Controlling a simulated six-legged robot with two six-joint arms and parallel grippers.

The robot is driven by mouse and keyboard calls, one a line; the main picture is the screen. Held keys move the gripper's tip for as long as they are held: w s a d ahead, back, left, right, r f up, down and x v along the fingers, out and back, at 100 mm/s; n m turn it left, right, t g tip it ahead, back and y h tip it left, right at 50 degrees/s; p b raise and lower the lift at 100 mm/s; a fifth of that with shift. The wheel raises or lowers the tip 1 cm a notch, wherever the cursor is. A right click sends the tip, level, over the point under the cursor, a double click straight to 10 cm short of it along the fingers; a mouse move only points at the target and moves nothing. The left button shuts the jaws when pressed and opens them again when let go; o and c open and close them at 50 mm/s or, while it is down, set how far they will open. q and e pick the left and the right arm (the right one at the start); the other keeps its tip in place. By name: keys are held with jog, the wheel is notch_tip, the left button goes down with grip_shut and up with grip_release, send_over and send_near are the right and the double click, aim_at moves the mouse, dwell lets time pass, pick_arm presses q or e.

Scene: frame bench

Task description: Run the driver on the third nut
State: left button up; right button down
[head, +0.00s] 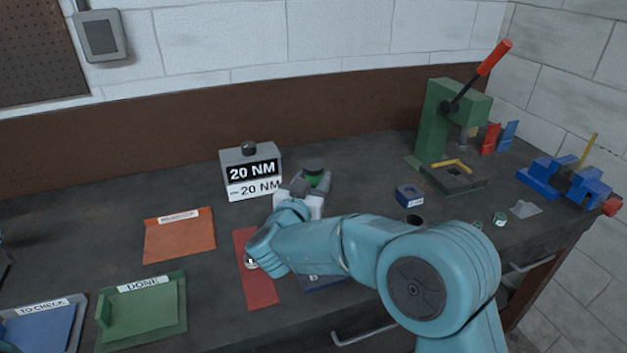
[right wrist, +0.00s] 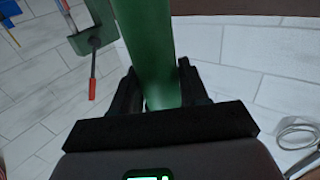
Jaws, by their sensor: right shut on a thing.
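The driver shows as a green body (head: 316,180) with a dark top in the head view, behind my right forearm. In the right wrist view its green cylinder (right wrist: 148,45) stands between the two black fingers. My right gripper (head: 304,189) is shut on it; the fingers also show in the right wrist view (right wrist: 155,88). My arm hides the driver's lower end and what lies beneath it. A dark blue piece (head: 325,284) shows partly below my forearm. I cannot make out the third nut.
A 20 NM box (head: 250,172) stands behind the red mat (head: 262,295), which bears a small round part (head: 250,262). Orange, green DONE (head: 150,310) and blue TO CHECK (head: 45,325) places lie left. A green press (head: 435,125), small blue box (head: 409,196) and blue fixture stand right.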

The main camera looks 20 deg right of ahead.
aim_at(314, 164)
jog(key=shift+f, duration=0.25)
dwell(0.4)
jog(key=shift+s+f, duration=0.1)
jog(key=shift+f, duration=0.25)
dwell(1.2)
jog(key=shift+r+p, duration=0.45)
jog(key=shift+r, duration=0.35)
notch_tip(314, 164, up, 4)
jog(key=shift+f+p, duration=0.25)
jog(key=shift+p, duration=0.95)
notch_tip(314, 164, up, 2)
jog(key=shift+r+p, duration=0.1)
jog(key=shift+p, duration=0.75)
jog(key=shift+r, duration=0.25)
jog(key=shift+f, duration=0.15)
